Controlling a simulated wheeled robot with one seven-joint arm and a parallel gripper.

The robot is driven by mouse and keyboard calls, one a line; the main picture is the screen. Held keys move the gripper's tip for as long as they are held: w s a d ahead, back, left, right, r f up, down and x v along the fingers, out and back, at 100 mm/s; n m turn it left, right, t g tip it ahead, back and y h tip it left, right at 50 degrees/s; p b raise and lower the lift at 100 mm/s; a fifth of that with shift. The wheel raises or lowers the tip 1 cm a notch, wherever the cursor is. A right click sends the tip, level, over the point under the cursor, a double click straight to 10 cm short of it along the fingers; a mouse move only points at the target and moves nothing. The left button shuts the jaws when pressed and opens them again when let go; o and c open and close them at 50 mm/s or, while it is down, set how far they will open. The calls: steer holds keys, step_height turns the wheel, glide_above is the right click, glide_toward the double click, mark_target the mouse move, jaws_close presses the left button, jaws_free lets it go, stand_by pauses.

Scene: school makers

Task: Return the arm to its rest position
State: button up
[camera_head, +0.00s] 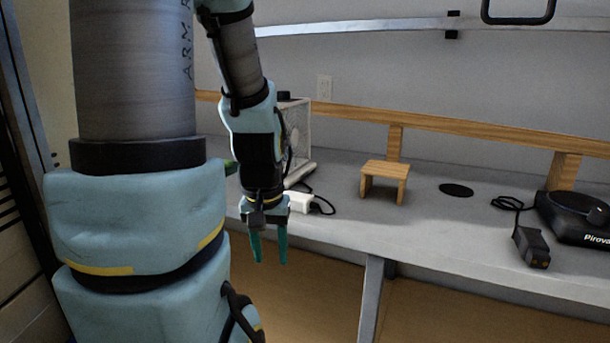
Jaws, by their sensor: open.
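My gripper (270,256) points down with its two teal fingers apart and nothing between them. It shows against the front edge of the grey bench (440,236), left of the small wooden stool (384,181). My arm, in light blue and dark grey, rises from the lower left and bends over to the gripper. It fills much of the left of the view and hides part of the bench.
A white-framed box (297,130) stands behind my wrist, with a white plug-like piece (299,202) and cable near the gripper. A black disc (456,190), a corded black tool (531,247) and a black device (577,216) are on the right. Bare bench lies between.

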step_height(320, 180, up, 14)
steer(key=p, duration=1.1)
